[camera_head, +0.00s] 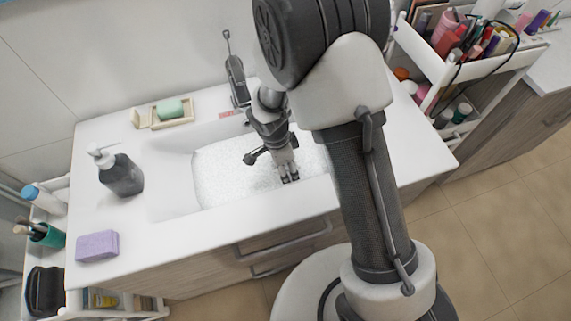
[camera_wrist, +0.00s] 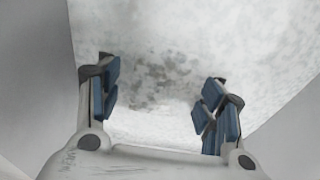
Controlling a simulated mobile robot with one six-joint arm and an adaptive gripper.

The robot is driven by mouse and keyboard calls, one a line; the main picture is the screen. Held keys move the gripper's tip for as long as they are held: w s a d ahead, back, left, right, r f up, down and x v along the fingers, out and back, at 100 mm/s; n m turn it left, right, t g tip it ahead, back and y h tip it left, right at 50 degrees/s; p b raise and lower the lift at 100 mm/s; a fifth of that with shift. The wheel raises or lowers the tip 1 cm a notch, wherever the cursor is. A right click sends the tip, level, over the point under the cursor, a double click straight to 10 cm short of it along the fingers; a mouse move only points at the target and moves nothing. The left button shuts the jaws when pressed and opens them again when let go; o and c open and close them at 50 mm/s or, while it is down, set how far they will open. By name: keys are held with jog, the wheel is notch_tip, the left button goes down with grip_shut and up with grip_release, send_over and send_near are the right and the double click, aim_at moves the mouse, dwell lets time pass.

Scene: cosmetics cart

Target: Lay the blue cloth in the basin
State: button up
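The basin (camera_head: 220,178) is set into the white counter and is full of white foam. My gripper (camera_head: 289,173) points down into the right part of the basin, at or just above the foam. In the wrist view my gripper (camera_wrist: 160,105) has its two fingers spread apart, with blue pads on them and only foam showing between. A greyish, thinner patch of foam (camera_wrist: 160,75) lies ahead of the fingers. I see no blue cloth in either view; my arm hides part of the basin's right side and the counter there.
On the counter are a dark pump bottle (camera_head: 121,175), a purple sponge (camera_head: 97,246) and a soap dish (camera_head: 160,119) with green soap. A dark faucet (camera_head: 237,80) stands behind the basin. A cosmetics cart (camera_head: 480,65) is at the right, another rack (camera_head: 45,215) at the left.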

jog(key=shift+r, duration=0.15)
jog(key=shift+r+p, duration=0.3)
jog(key=shift+p, duration=0.3)
notch_tip(320, 180, up, 21)
jog(key=s+d+n+p, duration=0.2)
jog(key=d+n+p, duration=0.1)
jog(key=p, duration=0.1)
jog(key=shift+s+d+r+n+t+y, duration=0.3)
jog(key=shift+s+d+r+n+t, duration=0.35)
jog(key=shift+s+d+r+n, duration=1.5)
jog(key=shift+s+d+r+n+t+y, duration=0.3)
jog(key=shift+s+d+r+n+t, duration=0.55)
jog(key=shift+s+r+n, duration=1.55)
jog(key=shift+s+d+r+n+t+y, duration=0.4)
jog(key=shift+s+d+r+n, duration=1.1)
jog(key=shift+s+r, duration=1.65)
jog(key=shift+s+d+f, duration=0.15)
jog(key=shift+s+f, duration=0.35)
jog(key=shift+f, duration=0.1)
